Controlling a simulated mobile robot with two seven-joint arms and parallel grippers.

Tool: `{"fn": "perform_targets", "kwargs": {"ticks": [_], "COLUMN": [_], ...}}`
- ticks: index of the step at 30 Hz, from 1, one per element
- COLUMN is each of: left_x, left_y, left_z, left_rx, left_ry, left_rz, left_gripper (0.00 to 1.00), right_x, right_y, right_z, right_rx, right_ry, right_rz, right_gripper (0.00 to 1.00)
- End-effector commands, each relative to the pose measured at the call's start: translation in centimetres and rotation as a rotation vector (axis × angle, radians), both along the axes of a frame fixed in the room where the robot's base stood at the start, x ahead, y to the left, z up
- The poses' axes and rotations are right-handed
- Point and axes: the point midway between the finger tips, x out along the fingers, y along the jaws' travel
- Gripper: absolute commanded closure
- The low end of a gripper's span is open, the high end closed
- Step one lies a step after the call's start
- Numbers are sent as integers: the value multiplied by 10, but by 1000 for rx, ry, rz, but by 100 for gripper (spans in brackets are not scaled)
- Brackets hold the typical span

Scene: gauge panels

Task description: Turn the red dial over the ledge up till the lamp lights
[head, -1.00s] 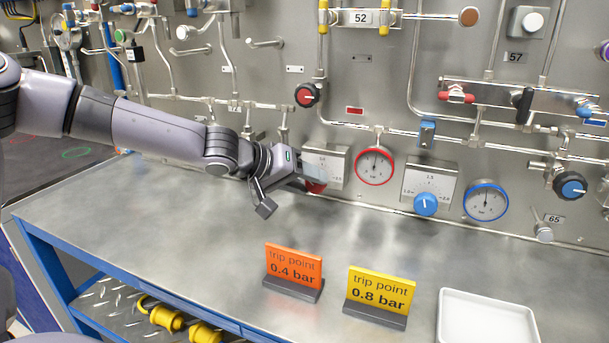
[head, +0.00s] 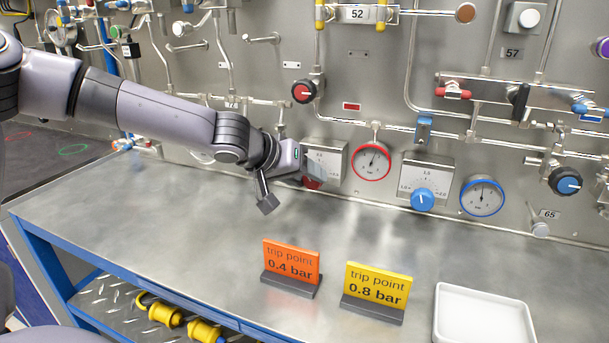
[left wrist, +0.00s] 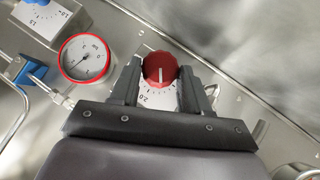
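The red dial (left wrist: 159,68) has a white pointer line and sits on a pale scale plate low on the panel, just over the ledge (head: 200,205). My left gripper (left wrist: 159,72) has one finger on each side of it, close against its rim, and appears shut on it. In the head view the left gripper (head: 308,172) hides most of the red dial (head: 311,184) and part of its plate (head: 328,158). The red-rimmed gauge (head: 371,161) is just right of it; its needle points up and slightly right. My right gripper is not in view.
Another red dial (head: 305,91) is higher up. A blue dial (head: 422,199) and blue-rimmed gauge (head: 482,196) are to the right. Orange (head: 291,261) and yellow (head: 378,284) signs and a white tray (head: 485,315) stand on the ledge. Pipes cross the panel.

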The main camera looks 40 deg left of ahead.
Motion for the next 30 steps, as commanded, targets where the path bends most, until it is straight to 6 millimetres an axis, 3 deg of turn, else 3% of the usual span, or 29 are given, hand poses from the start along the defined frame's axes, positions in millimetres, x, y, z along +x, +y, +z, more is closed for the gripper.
{"fn": "perform_targets", "kwargs": {"ticks": [2,14,30], "left_x": [0,-3,-47], "left_y": [-1,1,11], "left_z": [-1,4,39], "left_rx": [0,-2,-3], "left_ry": [1,0,-2], "left_rz": [-2,2,1], "left_gripper": [31,31,31], "right_x": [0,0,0], "right_y": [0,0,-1], "right_z": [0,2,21], "right_rx": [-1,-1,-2], "right_ry": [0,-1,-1], "right_rz": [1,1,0], "right_gripper": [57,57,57]}}
